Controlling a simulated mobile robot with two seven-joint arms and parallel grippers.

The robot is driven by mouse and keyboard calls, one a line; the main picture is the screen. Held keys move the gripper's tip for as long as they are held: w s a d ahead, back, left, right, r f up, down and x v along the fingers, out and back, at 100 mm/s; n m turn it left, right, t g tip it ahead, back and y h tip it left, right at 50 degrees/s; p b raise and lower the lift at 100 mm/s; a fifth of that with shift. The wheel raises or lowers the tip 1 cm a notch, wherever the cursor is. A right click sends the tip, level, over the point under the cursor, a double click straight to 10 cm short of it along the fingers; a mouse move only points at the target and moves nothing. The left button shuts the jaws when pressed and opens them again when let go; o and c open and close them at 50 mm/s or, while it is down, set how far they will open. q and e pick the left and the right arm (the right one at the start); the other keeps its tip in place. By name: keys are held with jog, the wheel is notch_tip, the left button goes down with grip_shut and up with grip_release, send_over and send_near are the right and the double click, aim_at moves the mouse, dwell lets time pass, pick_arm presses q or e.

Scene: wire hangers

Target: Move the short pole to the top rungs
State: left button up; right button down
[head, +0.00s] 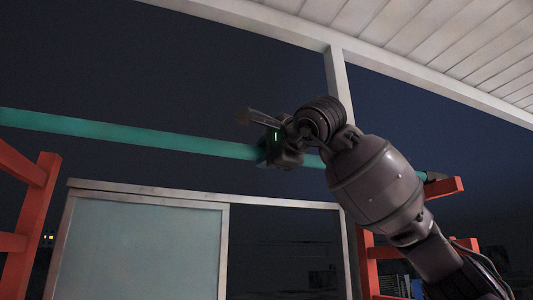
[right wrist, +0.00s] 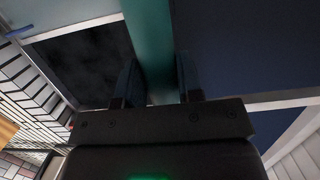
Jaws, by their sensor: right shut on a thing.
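The pole is teal and long in the head view (head: 130,133). It runs from the left edge, slightly downward, to behind my right arm. My right gripper (head: 278,152) is shut around it near the picture's middle. In the right wrist view the pole (right wrist: 149,45) passes between the two fingers (right wrist: 158,85). A red rung (head: 444,188) of the right stand is close to the pole's right end; my arm partly hides this area, so I cannot tell whether they touch. The left red stand (head: 30,215) is below the pole, with a gap visible. My left gripper is out of view.
A white-framed glass panel (head: 140,250) stands behind, below the pole. A pale post (head: 337,75) and a slatted white ceiling (head: 440,45) are above and behind. The space above the pole at left is open dark background. Brickwork (right wrist: 22,95) shows in the right wrist view.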

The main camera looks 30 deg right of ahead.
jog(key=c, duration=0.7)
grip_release()
jog(key=shift+s, duration=0.1)
jog(key=shift+s+a+b, duration=0.2)
jog(key=shift+s+b, duration=0.45)
jog(key=shift+s, duration=4.3)
